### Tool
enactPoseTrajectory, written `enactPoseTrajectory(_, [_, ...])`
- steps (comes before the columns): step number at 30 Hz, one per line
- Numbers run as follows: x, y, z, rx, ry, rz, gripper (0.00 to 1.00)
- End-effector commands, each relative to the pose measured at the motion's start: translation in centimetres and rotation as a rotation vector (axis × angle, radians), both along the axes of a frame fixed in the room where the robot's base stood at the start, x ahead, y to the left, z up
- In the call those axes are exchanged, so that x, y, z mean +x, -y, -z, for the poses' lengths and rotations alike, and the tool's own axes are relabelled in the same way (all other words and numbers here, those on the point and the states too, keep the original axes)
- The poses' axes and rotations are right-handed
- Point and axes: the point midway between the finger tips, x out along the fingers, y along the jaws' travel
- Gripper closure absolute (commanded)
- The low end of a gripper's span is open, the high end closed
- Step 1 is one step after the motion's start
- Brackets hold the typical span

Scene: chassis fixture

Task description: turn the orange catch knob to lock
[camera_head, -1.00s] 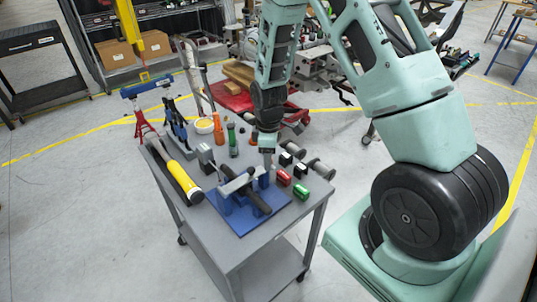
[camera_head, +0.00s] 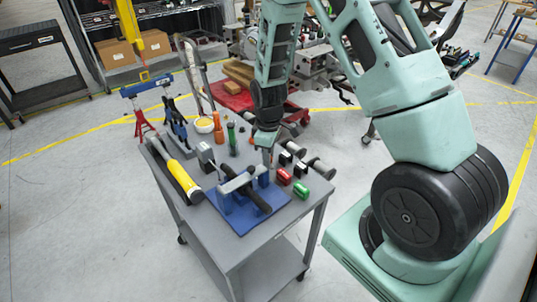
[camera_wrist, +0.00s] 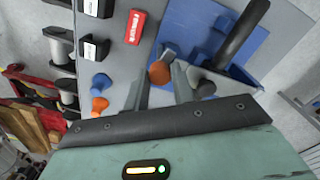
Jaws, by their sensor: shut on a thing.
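In the head view my gripper (camera_head: 267,160) points down at the back edge of the blue fixture plate (camera_head: 240,222), and the knob is hidden there. The blue plate (camera_wrist: 262,48) also shows in the wrist view, with a black bar (camera_wrist: 243,30) across it. Whether the knob is locked cannot be told.
The fixture stands on a grey cart (camera_head: 235,252). A red block (camera_head: 284,176) and a green block (camera_head: 301,190) lie right of it. A yellow-and-black tool (camera_head: 184,180) lies at the left edge. Orange and green pieces (camera_head: 219,128) stand behind.

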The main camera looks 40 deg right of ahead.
Motion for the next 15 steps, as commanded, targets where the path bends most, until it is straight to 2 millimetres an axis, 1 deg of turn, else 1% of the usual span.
enactPoseTrajectory(15, [0.03, -0.01, -0.04, -0.001, 0.000, 0.486, 0.98])
